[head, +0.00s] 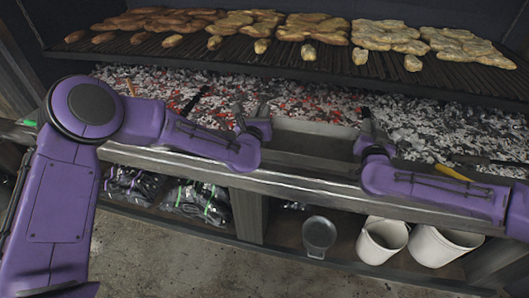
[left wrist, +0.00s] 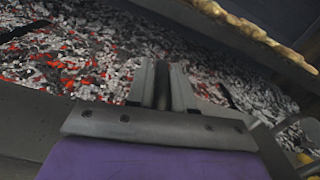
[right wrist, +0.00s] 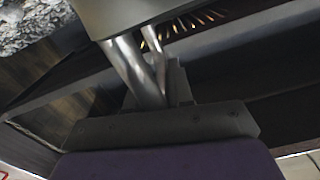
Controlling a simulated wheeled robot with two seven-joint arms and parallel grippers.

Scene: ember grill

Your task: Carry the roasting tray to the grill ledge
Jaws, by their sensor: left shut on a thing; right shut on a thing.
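The roasting tray (head: 312,131) is a grey metal pan that shows between my two grippers in the head view, at the back of the grill's front ledge (head: 310,172). My left gripper (head: 253,110) is shut at its left end; a dark bar shows between the fingers in the left wrist view (left wrist: 163,88). My right gripper (head: 368,126) is shut at its right end, on a shiny metal handle (right wrist: 135,68) under the tray's grey wall (right wrist: 135,14) in the right wrist view. I cannot tell whether the tray rests on the ledge or hangs just above it.
Glowing embers and ash (head: 300,102) lie behind the ledge. Above them is a dark grill grate (head: 230,48) covered with food. A yellow-handled tool (head: 453,173) lies at the right.

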